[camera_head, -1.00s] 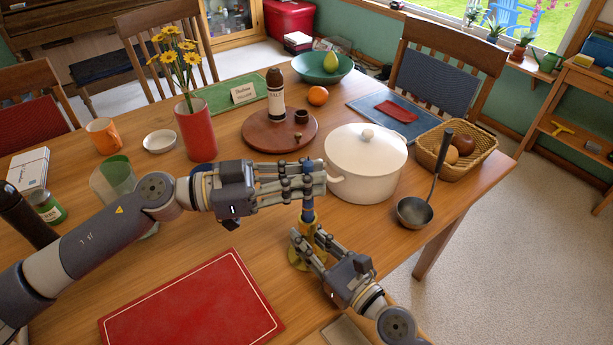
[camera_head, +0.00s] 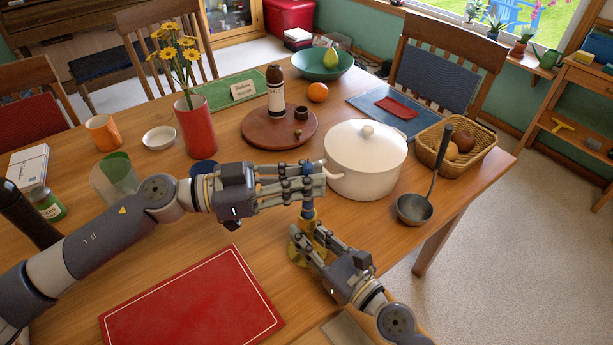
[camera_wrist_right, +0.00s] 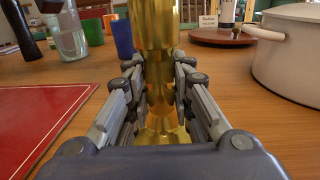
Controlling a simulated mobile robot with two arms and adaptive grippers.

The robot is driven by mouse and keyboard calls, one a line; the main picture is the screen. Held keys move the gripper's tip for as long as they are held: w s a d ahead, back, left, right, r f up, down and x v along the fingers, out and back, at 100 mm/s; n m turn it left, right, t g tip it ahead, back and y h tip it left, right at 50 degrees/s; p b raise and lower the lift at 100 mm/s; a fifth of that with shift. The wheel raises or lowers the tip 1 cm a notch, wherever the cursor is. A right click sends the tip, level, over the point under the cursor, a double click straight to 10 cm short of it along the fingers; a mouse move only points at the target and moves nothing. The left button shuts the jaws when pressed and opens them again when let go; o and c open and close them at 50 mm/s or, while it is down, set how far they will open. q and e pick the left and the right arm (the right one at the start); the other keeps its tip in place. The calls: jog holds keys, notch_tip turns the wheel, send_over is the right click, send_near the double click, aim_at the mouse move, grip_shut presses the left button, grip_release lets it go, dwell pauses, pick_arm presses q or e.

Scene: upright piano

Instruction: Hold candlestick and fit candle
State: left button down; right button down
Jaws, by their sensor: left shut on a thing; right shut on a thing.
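The brass candlestick (camera_head: 297,254) stands on the table in front of the white pot, its round base partly hidden by my right gripper. My right gripper (camera_head: 307,243) is shut around its stem. In the right wrist view the gold stem (camera_wrist_right: 157,60) rises between the fingers (camera_wrist_right: 160,95). My left gripper (camera_head: 308,184) is shut on the blue candle (camera_head: 308,213), directly above the candlestick.
The white pot (camera_head: 366,168) is close behind and right of both grippers, with a ladle (camera_head: 414,208) beside it. A red folder (camera_head: 190,305) lies in front. A blue cup (camera_wrist_right: 122,36), red vase (camera_head: 197,125) and clear glass (camera_head: 112,180) stand behind my left arm.

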pick_arm(q)
jog(key=shift+f, duration=0.15)
jog(key=c, duration=1.5)
grip_release()
jog(key=shift+a, duration=0.1)
jog(key=a, duration=0.4)
jog(key=s+a, duration=0.1)
jog(key=a, duration=0.2)
jog(key=s+a, duration=0.1)
jog(key=a, duration=0.3)
jog(key=shift+s+a, duration=0.1)
jog(key=shift+a, duration=0.25)
pick_arm(e)
jog(key=c, duration=1.3)
grip_release()
